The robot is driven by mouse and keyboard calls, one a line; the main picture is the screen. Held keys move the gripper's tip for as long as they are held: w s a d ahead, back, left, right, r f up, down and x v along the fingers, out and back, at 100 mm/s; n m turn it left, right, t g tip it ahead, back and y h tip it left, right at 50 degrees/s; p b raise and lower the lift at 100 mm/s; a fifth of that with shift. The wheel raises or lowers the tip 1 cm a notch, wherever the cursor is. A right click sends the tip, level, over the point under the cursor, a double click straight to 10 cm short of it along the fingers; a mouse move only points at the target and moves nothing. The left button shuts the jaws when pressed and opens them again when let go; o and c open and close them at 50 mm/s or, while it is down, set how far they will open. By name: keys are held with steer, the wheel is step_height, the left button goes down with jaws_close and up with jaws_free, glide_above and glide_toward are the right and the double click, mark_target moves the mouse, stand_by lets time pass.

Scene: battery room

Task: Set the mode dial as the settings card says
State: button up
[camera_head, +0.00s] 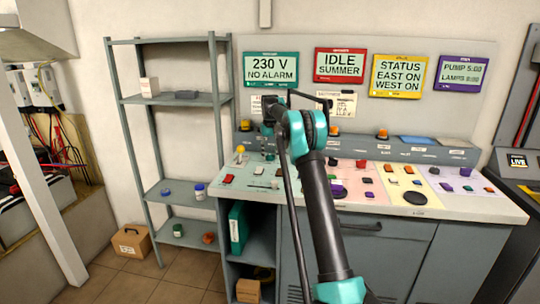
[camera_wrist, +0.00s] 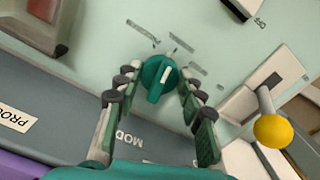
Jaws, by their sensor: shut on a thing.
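The mode dial (camera_wrist: 154,84) is a round teal knob with a raised grip bar and a white mark, on the pale green panel. Short dark marks and blurred labels surround it; "MOD" is printed on the grey edge (camera_wrist: 128,138) near it. My gripper (camera_wrist: 158,77) has its two padded fingers closed on either side of the dial.
A lever with a yellow ball knob (camera_wrist: 272,131) stands close to the right of my fingers in the wrist view. A red switch (camera_wrist: 42,35) and a white rocker (camera_wrist: 244,8) are nearby. The console (camera_head: 470,206) carries several other controls; a shelf rack (camera_head: 150,150) stands left.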

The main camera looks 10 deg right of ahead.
mark_target(270, 153)
steer(key=shift+m, duration=0.8)
steer(key=o, duration=1.2)
steer(key=shift+c, duration=0.2)
step_height(270, 153, up, 12)
